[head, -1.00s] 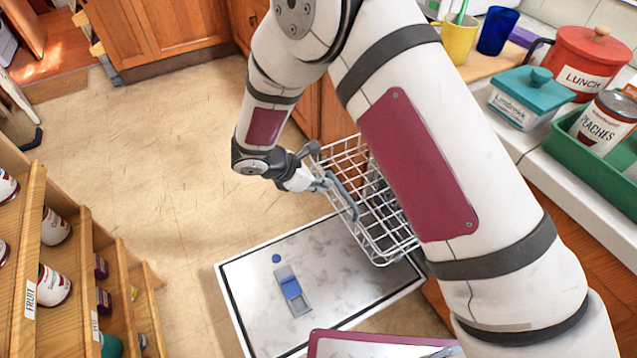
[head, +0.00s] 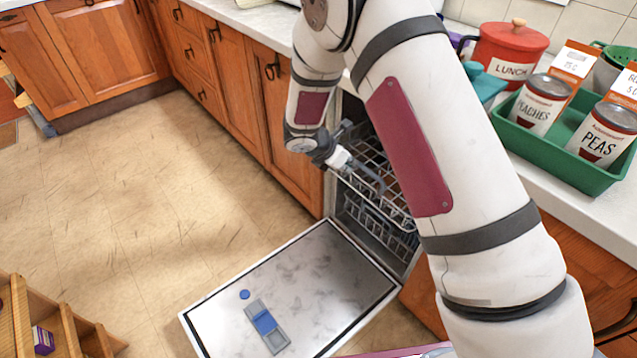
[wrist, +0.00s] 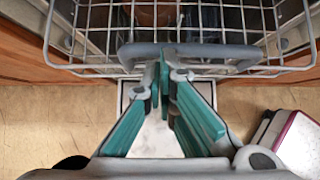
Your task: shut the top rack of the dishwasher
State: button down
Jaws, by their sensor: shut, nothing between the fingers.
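The top rack (head: 372,152) of the dishwasher is a white wire basket with a grey handle bar (head: 368,178). In the head view it sits mostly inside the dishwasher opening, partly hidden by my arm. My gripper (head: 347,163) is at the rack's front, by the handle. In the wrist view my gripper (wrist: 166,62) is shut and empty, its teal-lined fingers together at the middle of the handle bar (wrist: 205,52). Whether the tips touch it is not clear. The rack's wires (wrist: 90,68) spread across the top of that view.
The dishwasher door (head: 330,262) is folded down flat, with a blue-and-grey dispenser on it. A lower rack (head: 385,228) is inside. The counter at right holds a green tray (head: 580,165) with cans. The floor (head: 130,190) at left is clear.

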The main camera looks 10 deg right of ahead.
jog(key=w+d, duration=0.6)
jog(key=d, duration=0.3)
jog(key=shift+b, duration=0.45)
